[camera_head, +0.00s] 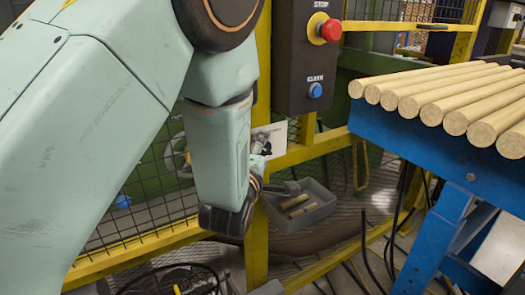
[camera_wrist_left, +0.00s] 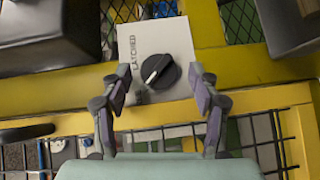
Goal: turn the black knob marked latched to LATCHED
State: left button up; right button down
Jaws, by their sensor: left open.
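The black knob (camera_wrist_left: 159,72) sits on a white plate (camera_wrist_left: 183,40) in the left wrist view, with a pale pointer line on its face. The word LATCHED is printed on the plate to the left of the knob, and the pointer slants toward the lower left. My left gripper (camera_wrist_left: 160,92) is open, its fingers on either side of the knob and apart from it. In the head view the plate (camera_head: 276,133) shows beside my left gripper (camera_head: 266,160), and my left arm covers much of that area; the knob is hard to make out there. My right gripper is not in view.
A dark control box with a red stop button (camera_head: 330,30) and a blue button (camera_head: 315,90) hangs above the plate. Yellow fence rails (camera_head: 310,150) run around it. A grey bin (camera_head: 325,205) with wood pieces stands below. A blue table (camera_head: 400,135) bears several wooden rods.

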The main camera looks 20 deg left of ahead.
pick_arm(q)
jog(key=shift+s, duration=0.15)
jog(key=shift+r, duration=0.1)
jog(key=shift+c, duration=0.6)
jog(key=c, duration=1)
jog(key=m+p, duration=0.1)
jog(key=p, duration=0.2)
jog(key=shift+r+g, duration=0.1)
jog(key=shift+g, duration=0.3)
jog(key=shift+c, duration=0.2)
jog(key=o, duration=1.2)
jog(key=shift+c, duration=0.2)
